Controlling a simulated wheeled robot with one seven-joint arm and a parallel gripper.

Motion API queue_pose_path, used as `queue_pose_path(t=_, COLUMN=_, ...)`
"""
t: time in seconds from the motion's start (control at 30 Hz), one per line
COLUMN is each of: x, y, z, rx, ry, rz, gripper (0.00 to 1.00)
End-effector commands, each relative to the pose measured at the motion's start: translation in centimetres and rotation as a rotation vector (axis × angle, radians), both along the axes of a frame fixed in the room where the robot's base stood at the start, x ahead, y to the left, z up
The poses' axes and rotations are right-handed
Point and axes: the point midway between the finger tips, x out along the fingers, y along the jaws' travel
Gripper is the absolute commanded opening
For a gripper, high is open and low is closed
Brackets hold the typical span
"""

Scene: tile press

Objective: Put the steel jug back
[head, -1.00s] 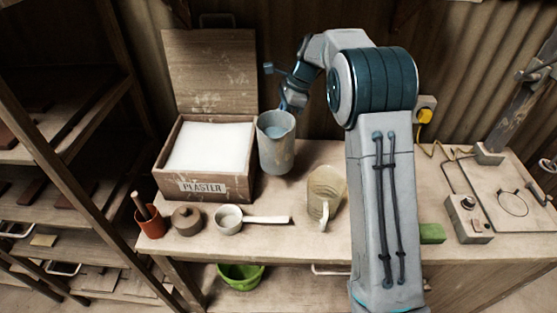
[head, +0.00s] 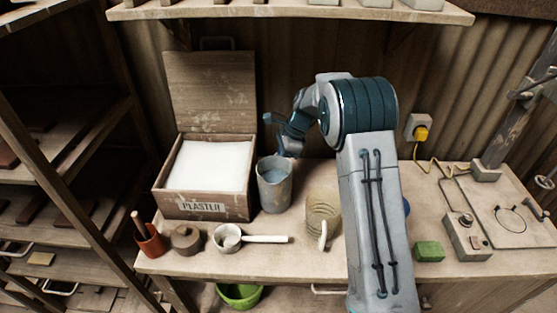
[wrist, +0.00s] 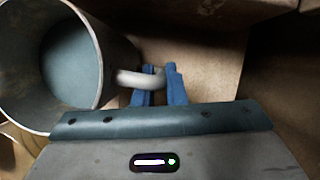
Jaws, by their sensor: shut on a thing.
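The steel jug (head: 274,187) is grey and scuffed, and stands upright by the right side of the plaster box, at the back of the bench. Pale blue liquid or lining shows inside it. In the wrist view the jug (wrist: 118,55) fills the left, its mouth facing the camera, with its pale handle (wrist: 135,78) reaching right. My gripper (wrist: 158,84) is shut on that handle with its blue fingers. In the head view my gripper (head: 290,147) is behind the jug's right rim, partly hidden. I cannot tell whether the jug's base touches the bench.
The open plaster box (head: 205,205) stands left of the jug. A cloudy beaker (head: 322,212) is close on its right. A green block (head: 429,251) lies right.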

Motion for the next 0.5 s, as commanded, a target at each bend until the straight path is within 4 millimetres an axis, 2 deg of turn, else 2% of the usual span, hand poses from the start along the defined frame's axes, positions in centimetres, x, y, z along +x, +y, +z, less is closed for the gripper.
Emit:
queue_pose_path(t=0.07, x=0.02, y=0.03, z=-0.09, rx=0.001, ry=-0.001, rz=0.000, gripper=0.00)
queue_pose_path(t=0.1, x=0.00, y=0.00, z=-0.19, rx=0.000, ry=0.000, rz=0.000, gripper=0.19)
queue_pose_path(t=0.17, x=0.00, y=0.00, z=-0.17, rx=0.000, ry=0.000, rz=0.000, gripper=0.33)
queue_pose_path(t=0.5, x=0.03, y=-0.07, z=0.21, rx=0.000, ry=0.000, rz=0.000, gripper=0.33)
